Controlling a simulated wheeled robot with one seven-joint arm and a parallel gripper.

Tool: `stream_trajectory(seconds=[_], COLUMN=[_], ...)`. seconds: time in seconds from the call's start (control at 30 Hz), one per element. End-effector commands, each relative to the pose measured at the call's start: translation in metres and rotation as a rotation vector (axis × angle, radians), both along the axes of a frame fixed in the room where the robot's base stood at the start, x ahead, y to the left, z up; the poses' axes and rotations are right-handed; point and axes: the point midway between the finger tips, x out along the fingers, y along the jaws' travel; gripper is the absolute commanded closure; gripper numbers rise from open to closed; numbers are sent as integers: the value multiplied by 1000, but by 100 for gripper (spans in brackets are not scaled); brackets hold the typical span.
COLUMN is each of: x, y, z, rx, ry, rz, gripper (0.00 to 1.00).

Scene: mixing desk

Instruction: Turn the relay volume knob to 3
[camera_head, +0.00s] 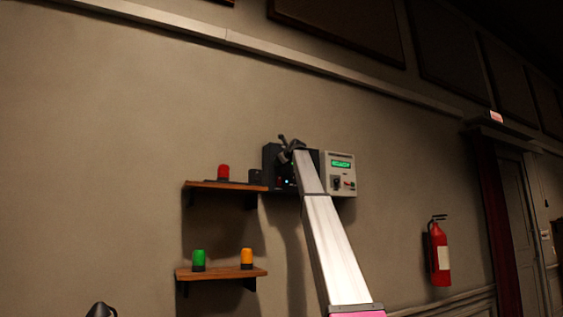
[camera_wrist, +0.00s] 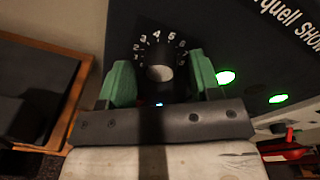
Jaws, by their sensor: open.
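The relay volume knob (camera_wrist: 160,73) shows in the wrist view on a dark panel, with white numbers from about 2 to 7 in an arc above it. My gripper (camera_wrist: 161,78) is open, its two green fingers on either side of the knob. I cannot tell whether the fingers touch it. Its pointer cannot be made out, so its setting is unclear. In the head view my gripper (camera_head: 288,147) is at the black box (camera_head: 270,158) on the wall, and my arm hides part of that box and the knob.
A pale box with a green display (camera_head: 341,164) is right of the black box. Wall shelves at left hold a red lamp (camera_head: 223,172), a green lamp (camera_head: 198,259) and an orange lamp (camera_head: 247,257). Two green lights (camera_wrist: 226,77) glow right of the knob.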

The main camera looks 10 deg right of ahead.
Motion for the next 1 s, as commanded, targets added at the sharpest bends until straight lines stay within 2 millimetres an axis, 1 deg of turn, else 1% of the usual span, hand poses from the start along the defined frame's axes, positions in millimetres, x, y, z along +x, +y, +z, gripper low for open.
stream_trajectory(seconds=[0.17, 0.27, 0.37, 0.7, 0.8, 0.9, 1.0], x=[-3, -10, -21, -81, -94, -101, -103], y=[-1, -3, -7, -25, -30, -33, -34], z=[0, 1, 1, 6, 9, 10, 10], rx=[0, 0, 0, 0, 0, 0, 0], ry=[-1, -1, -1, 0, -1, -1, 0], rz=[-1, -1, -1, 0, 0, 0, 0], gripper=[42, 42, 42, 42, 42, 42, 42])
